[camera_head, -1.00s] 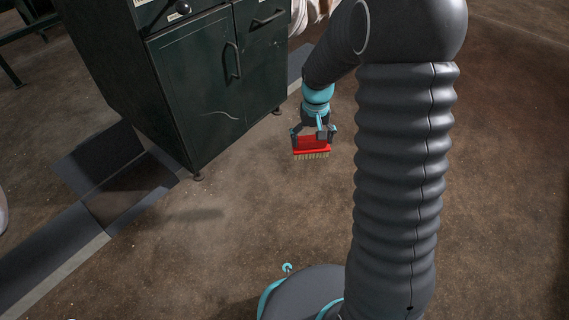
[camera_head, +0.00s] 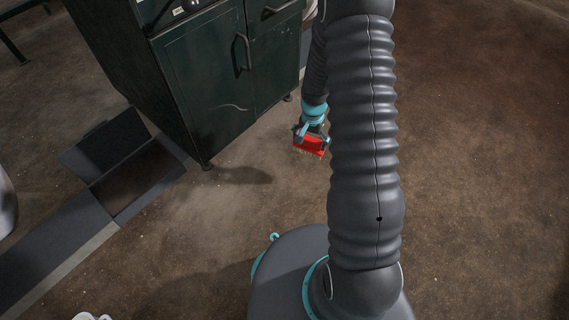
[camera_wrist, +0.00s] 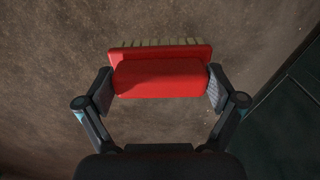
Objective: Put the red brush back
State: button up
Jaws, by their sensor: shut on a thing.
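The red brush (camera_head: 310,144) is a red block with pale bristles. In the head view it hangs from my gripper (camera_head: 311,135), above the brown floor and to the right of the dark green cabinet. In the wrist view, the brush (camera_wrist: 160,78) spans the space between the two fingers of my gripper (camera_wrist: 160,88), which press on its left and right ends. Its bristles show along the far edge, pointing away from the palm. My arm stands just right of the brush in the head view. No holder for the brush can be made out.
The dark green cabinet (camera_head: 215,85) with doors and handles stands upper left. Its side fills the right edge of the wrist view (camera_wrist: 290,120). Dark grey floor plates (camera_head: 60,240) lie at left. Open brown floor (camera_head: 480,200) lies to the right.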

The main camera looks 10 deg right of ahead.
aim_at(315, 152)
jog(key=f+m, duration=0.1)
jog(key=s+d+f, duration=0.1)
jog(key=s+d+f+m+p, duration=0.1)
jog(key=f, duration=0.1)
jog(key=shift+f+m, duration=0.1)
jog(key=shift+m, duration=0.2)
jog(key=shift+a+f, duration=0.1)
jog(key=shift+f, duration=0.2)
jog(key=shift+w+a+f+b, duration=0.25)
jog(key=shift+w+a+f, duration=0.9)
jog(key=shift+a+f, duration=0.5)
jog(key=shift+w+a+f+b, duration=0.2)
jog(key=shift+w+a+f, duration=1.05)
jog(key=shift+f, duration=0.7)
jog(key=shift+w+a+f+b, duration=0.25)
jog(key=shift+w+a+f, duration=0.75)
jog(key=shift+a+f, duration=0.75)
jog(key=shift+d+f, duration=0.1)
jog(key=shift+f, duration=0.15)
jog(key=o, duration=0.7)
jog(key=shift+o, duration=0.2)
